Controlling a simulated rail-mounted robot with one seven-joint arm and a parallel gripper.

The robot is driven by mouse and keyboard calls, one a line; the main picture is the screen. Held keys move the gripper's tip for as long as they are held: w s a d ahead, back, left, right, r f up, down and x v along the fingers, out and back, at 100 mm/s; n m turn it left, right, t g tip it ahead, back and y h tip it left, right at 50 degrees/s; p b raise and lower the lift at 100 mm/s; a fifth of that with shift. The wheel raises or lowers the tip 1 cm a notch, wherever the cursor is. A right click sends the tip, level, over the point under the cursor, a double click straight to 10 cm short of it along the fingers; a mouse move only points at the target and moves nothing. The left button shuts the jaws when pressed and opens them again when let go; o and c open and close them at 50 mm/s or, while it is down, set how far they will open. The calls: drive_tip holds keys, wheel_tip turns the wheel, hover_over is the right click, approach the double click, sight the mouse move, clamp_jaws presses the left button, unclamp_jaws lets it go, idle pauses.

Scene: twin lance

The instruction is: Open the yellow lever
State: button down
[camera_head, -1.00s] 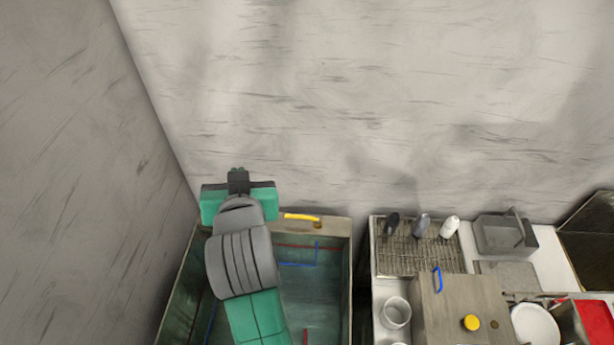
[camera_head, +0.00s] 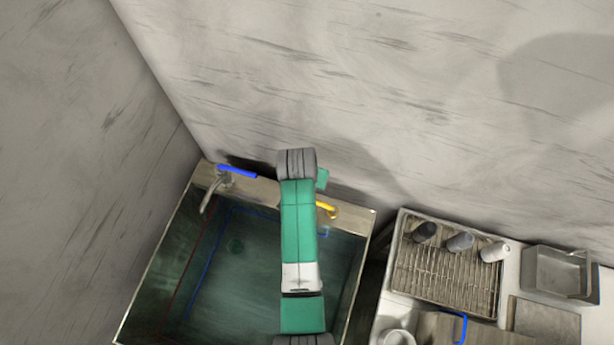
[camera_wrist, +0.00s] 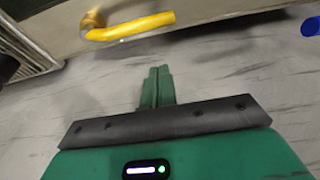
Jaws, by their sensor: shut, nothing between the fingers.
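The yellow lever (camera_head: 327,209) sits on the back rim of the sink, just right of my arm, which may hide part of it. In the wrist view the yellow lever (camera_wrist: 130,27) lies across the top, with a brass-coloured round base at its left end. My gripper (camera_wrist: 160,72) is shut and empty. Its green fingertips point toward the lever, with a visible gap between them in the picture. In the head view my arm hides the fingers; only a green bit of the hand shows at the wall side.
A blue lever (camera_head: 238,171) and a tap (camera_head: 208,196) stand at the sink's back left. The wall is close behind the sink (camera_head: 369,222). To the right are a rack (camera_head: 437,285) with several bottles and a grey metal box (camera_head: 556,272).

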drive_tip(key=shift+s+a+f+p, duration=0.15)
drive_tip(key=shift+s+f, duration=0.2)
drive_tip(key=shift+f, duration=0.4)
drive_tip(key=shift+s+a+f+p, duration=0.1)
drive_tip(key=shift+s+f, duration=0.2)
drive_tip(key=shift+f, duration=0.45)
drive_tip(key=shift+s+a+f+p, duration=0.15)
drive_tip(key=shift+s+f, duration=0.2)
drive_tip(key=shift+f, duration=0.4)
drive_tip(key=shift+r, duration=0.1)
